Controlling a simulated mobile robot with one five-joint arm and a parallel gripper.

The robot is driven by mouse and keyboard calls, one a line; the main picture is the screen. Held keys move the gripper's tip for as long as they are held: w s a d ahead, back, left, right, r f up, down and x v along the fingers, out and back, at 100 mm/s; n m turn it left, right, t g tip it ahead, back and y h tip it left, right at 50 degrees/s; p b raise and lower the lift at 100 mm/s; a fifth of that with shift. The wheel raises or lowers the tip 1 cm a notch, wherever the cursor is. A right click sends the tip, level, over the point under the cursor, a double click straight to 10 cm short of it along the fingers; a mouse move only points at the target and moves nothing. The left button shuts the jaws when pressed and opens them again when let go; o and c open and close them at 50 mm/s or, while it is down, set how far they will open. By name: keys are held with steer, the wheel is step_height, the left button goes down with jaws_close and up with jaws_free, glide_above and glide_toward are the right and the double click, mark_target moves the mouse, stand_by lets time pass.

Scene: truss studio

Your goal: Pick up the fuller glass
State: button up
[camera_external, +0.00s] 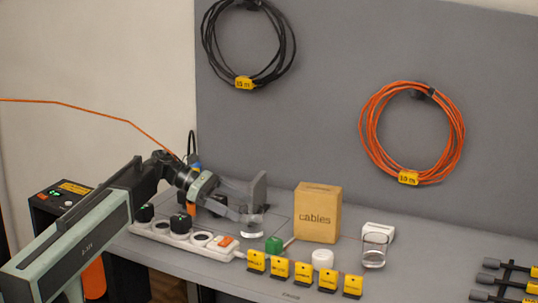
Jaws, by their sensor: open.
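One clear glass (252,229) stands on the grey table at the left of the cardboard box, partly hidden by my gripper. Another clear glass (374,253) stands to the right of the box, with a line across it that looks like a liquid surface. The liquid level in the left glass is hard to make out, so I cannot tell which is fuller. My gripper (248,207) is open at the left glass, with its fingers around or just beside it. I cannot tell whether they touch it.
A cardboard box marked cables (318,213) stands between the glasses. A white power strip (185,235) lies under my arm. Several yellow label stands (303,274), a white roll (322,259) and a green item (273,244) are in front. Black clamps (505,280) lie at right.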

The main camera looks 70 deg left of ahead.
mark_target(262, 218)
steer(key=shift+s+a+f, duration=0.1)
steer(key=shift+a, duration=0.05)
steer(key=b+x, duration=0.1)
steer(key=x, duration=0.2)
steer(key=b+x, duration=0.2)
steer(key=x, duration=0.3)
steer(key=shift+a+f, duration=0.1)
steer(key=shift+a, duration=0.05)
jaws_close()
steer(key=shift+r, duration=0.2)
step_height(262, 218, up, 10)
steer(key=p, duration=1)
